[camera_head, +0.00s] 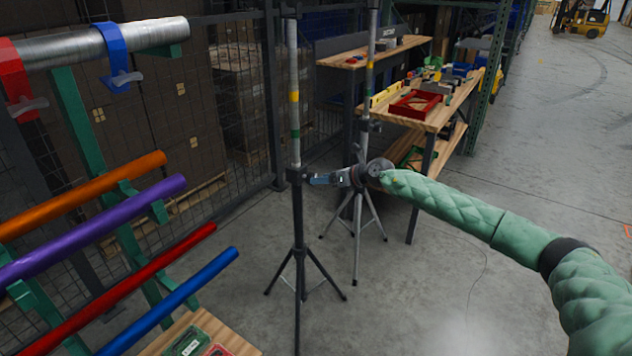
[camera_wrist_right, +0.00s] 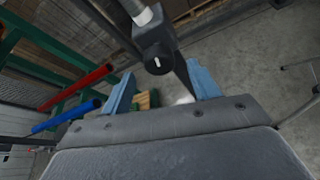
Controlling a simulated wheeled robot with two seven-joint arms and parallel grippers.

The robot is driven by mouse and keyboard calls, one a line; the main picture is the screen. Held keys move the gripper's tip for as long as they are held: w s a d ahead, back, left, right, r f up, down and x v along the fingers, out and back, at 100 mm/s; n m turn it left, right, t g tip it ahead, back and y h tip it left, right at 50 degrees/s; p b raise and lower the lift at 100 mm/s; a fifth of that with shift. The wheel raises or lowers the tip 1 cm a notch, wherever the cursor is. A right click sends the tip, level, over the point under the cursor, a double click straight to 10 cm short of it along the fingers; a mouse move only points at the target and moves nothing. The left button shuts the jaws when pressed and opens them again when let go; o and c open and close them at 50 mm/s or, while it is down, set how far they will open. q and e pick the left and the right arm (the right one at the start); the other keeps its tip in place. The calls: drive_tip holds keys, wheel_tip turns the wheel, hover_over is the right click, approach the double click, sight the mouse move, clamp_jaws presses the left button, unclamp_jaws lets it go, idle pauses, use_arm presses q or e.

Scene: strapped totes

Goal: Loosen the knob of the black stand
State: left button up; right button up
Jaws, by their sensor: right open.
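The black stand (camera_head: 298,225) is an upright tripod with a grey upper pole and spread black legs, left of centre in the head view. Its black collar (camera_head: 294,174) sits where the pole enters the black tube. In the right wrist view the collar (camera_wrist_right: 155,42) shows large with a small light mark, just beyond the fingertips. I cannot clearly tell the knob's shape apart from the collar. My right gripper (camera_head: 314,179) comes in from the right beside the collar. Its blue fingers (camera_wrist_right: 159,72) are open, with nothing held between them. My left gripper is out of view.
A second, grey tripod stand (camera_head: 357,245) is close behind my right gripper. A rack with coloured tubes (camera_head: 120,224) fills the left. A wooden workbench (camera_head: 437,116) with a red tray (camera_head: 415,104) stands behind. The floor at right is free.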

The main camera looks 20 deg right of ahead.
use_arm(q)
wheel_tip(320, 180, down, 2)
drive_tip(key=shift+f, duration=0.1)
use_arm(e)
drive_tip(key=v, duration=0.3)
idle(0.3)
